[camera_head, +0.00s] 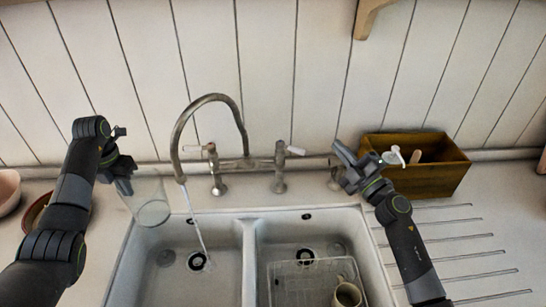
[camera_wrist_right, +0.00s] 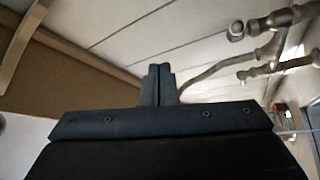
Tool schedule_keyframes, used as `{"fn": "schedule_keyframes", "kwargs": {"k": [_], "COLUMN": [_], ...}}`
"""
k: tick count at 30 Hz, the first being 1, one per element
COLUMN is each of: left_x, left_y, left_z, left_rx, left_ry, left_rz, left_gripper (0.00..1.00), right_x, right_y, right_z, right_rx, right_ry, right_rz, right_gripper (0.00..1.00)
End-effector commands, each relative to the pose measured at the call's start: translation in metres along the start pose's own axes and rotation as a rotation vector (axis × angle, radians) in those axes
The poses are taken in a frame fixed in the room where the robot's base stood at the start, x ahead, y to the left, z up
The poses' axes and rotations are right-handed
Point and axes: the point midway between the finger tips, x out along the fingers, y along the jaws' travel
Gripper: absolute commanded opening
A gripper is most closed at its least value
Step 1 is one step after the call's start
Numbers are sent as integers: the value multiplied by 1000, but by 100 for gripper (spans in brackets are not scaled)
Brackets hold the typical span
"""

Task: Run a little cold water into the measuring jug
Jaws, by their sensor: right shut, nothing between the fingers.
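The clear measuring jug (camera_head: 152,208) is at the back left corner of the left basin, beside the water stream and apart from it. My left gripper (camera_head: 126,184) is at its upper left edge and appears shut on it; the exact grip is hard to see. The steel mixer tap (camera_head: 222,99) has two levers, a left one (camera_head: 195,149) and a right one (camera_head: 292,150). A thin water stream (camera_head: 196,228) falls from its spout into the left basin. My right gripper (camera_head: 343,165) is shut and empty, right of the right lever; its closed fingers also show in the right wrist view (camera_wrist_right: 158,84).
The double sink has a left basin (camera_head: 155,275) and a right basin holding a wire rack (camera_head: 290,283) and a mug (camera_head: 347,294). A wooden box (camera_head: 440,180) with utensils stands behind my right arm. Bowls (camera_head: 8,190) sit at far left. The ridged drainer (camera_head: 470,250) is clear.

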Motion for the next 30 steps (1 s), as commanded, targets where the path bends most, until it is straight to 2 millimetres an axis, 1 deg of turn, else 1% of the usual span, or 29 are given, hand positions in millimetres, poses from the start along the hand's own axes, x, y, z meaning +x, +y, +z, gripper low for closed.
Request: {"fn": "schedule_keyframes", "kwargs": {"k": [3, 6, 9, 13, 17, 20, 23, 30], "left_x": [-1, -1, -1, -1, -1, -1, -1, -1], "left_y": [0, 0, 0, 0, 0, 0, 0, 0], "left_z": [0, 0, 0, 0, 0, 0, 0, 0], "left_rx": [0, 0, 0, 0, 0, 0, 0, 0], "left_ry": [-1, -1, -1, -1, -1, -1, -1, -1], "left_rz": [0, 0, 0, 0, 0, 0, 0, 0], "left_gripper": [0, 0, 0, 0, 0, 0, 0, 0], "right_x": [-8, -14, -21, -29, -31, -26, -13, 34], "right_y": [-21, -39, -54, -68, -76, -79, -84, -102], "right_z": [-16, -25, -31, -33, -34, -35, -36, -40], "right_rx": [-58, -101, -135, -163, -177, -179, -178, -178], "right_ry": [53, 83, 99, 106, 106, 107, 107, 108], "right_rz": [-95, -179, -255, -327, -362, -369, -369, -367], "right_gripper": [0, 0, 0, 0, 0, 0, 0, 0]}}
